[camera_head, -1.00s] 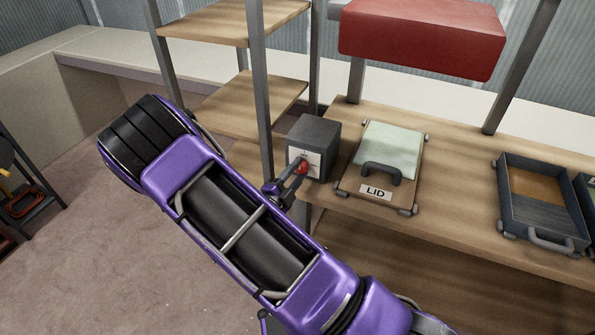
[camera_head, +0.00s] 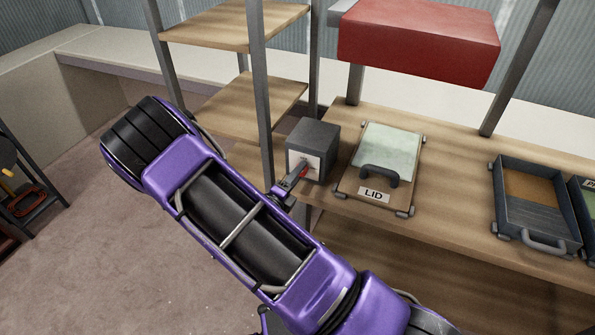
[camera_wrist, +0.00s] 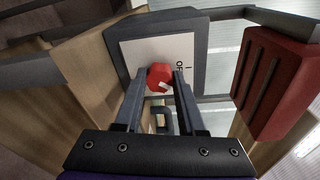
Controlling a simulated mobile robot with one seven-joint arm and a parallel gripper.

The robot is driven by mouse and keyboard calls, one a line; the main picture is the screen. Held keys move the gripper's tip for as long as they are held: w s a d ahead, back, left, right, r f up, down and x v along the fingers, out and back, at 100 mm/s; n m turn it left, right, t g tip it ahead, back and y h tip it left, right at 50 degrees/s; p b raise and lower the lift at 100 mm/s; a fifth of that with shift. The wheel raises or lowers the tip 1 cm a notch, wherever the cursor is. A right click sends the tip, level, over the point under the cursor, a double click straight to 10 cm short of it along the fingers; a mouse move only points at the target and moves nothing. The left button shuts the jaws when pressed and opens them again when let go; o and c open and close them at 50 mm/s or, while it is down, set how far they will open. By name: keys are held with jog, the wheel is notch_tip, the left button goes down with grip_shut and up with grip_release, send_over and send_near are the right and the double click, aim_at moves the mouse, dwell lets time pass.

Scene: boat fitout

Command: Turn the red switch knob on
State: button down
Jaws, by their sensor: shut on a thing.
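The red switch knob (camera_wrist: 160,78) sits on the white faceplate (camera_wrist: 130,55) of a dark grey box (camera_head: 316,135). In the wrist view the faceplate carries a mark "I" and the letters "OF", partly cut off by my finger. A pale pointer mark shows on the knob's face. My gripper (camera_wrist: 158,82) is shut on the knob, one finger on each side. In the head view the knob (camera_head: 303,173) is mostly hidden behind my fingers. The box stands on the wooden shelf, left of the lid.
A lid (camera_head: 388,165) marked "LID" lies just right of the box. A grey post (camera_head: 259,90) stands close to its left. A red block (camera_head: 420,38) hangs above the shelf. A grey tray (camera_head: 541,205) sits further right.

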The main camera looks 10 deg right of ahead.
jog(key=m, duration=0.5)
jog(key=shift+s+y, duration=0.1)
jog(key=shift+y, duration=0.2)
jog(key=m+b, duration=0.1)
jog(key=m, duration=0.3)
jog(key=shift+d+m+t+y, duration=0.1)
jog(key=shift+m+t+y, duration=0.2)
jog(key=shift+y, duration=0.1)
jog(key=c, duration=0.5)
grip_release()
jog(key=v, duration=1.7)
jog(key=shift+s, duration=0.2)
jog(key=shift+r, duration=0.1)
